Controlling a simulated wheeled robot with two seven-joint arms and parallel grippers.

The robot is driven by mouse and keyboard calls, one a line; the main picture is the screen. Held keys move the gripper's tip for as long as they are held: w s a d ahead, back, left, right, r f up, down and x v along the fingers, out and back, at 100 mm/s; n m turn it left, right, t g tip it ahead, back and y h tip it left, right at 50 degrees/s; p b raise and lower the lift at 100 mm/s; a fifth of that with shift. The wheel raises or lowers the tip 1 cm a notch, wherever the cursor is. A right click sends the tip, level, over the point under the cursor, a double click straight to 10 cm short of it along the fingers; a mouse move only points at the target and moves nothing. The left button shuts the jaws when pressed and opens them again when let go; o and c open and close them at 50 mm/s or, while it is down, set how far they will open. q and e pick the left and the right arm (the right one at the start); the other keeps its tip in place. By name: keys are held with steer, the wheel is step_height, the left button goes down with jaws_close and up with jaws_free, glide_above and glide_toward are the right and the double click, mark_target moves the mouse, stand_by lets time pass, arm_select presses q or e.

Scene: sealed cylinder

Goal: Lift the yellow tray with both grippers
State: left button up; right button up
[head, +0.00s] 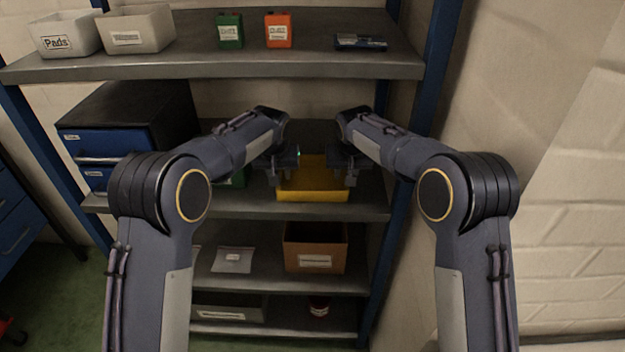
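The yellow tray (313,192) is in the head view, on the middle shelf of the rack. My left gripper (277,183) is at the tray's left side and my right gripper (350,179) is at its right side. Both point down at the side walls. The fingers are small and dark, and I cannot tell whether they are closed on the walls. The tray looks level, and I cannot tell whether it rests on the shelf. Part of its rim and its far corners are hidden behind my grippers.
A black and blue drawer cabinet (120,125) and a partly hidden green item (236,179) stand left of the tray. The upper shelf (200,64) holds white bins, a green box and an orange box. A brown box (315,247) sits below. Blue posts (386,245) and a wall flank the right.

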arm_select(q)
jaws_close()
arm_select(e)
jaws_close()
arm_select(q)
steer(key=shift+r, duration=0.1)
arm_select(e)
steer(key=shift+r, duration=0.1)
